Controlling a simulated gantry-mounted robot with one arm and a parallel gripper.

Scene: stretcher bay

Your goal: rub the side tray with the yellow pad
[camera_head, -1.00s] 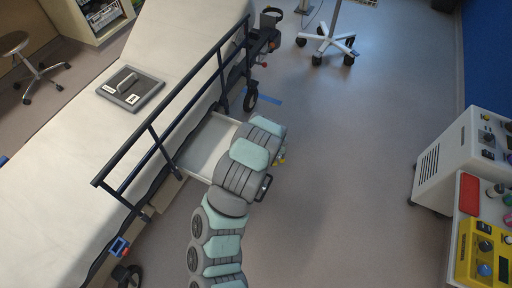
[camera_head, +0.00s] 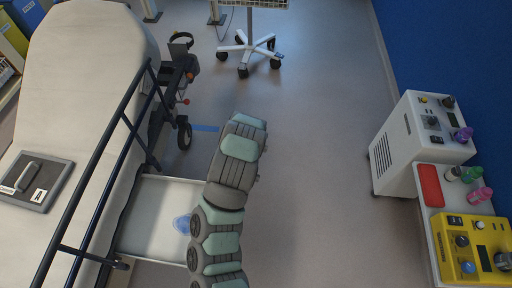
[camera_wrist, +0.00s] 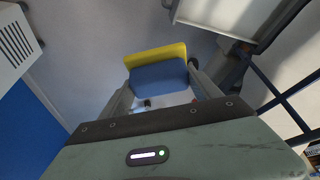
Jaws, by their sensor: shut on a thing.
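The side tray (camera_head: 155,200) is a pale, flat shelf at the stretcher's right side in the head view. A translucent blue patch (camera_head: 183,223) shows on it near its right edge, beside my arm. The tray also seems to show at the top right of the wrist view (camera_wrist: 235,14). In the wrist view my gripper (camera_wrist: 161,80) is shut on the yellow pad (camera_wrist: 155,54), which has a yellow strip along its far side and a blue body. The pad is apart from the tray, over the floor. In the head view my arm hides the gripper's fingers and the pad.
A dark blue rail (camera_head: 100,150) runs along the stretcher (camera_head: 85,60), just left of the tray. A wheeled stand (camera_head: 248,48) is at the back. A white machine (camera_head: 408,140) and a yellow device (camera_head: 470,250) stand at the right. The middle floor is clear.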

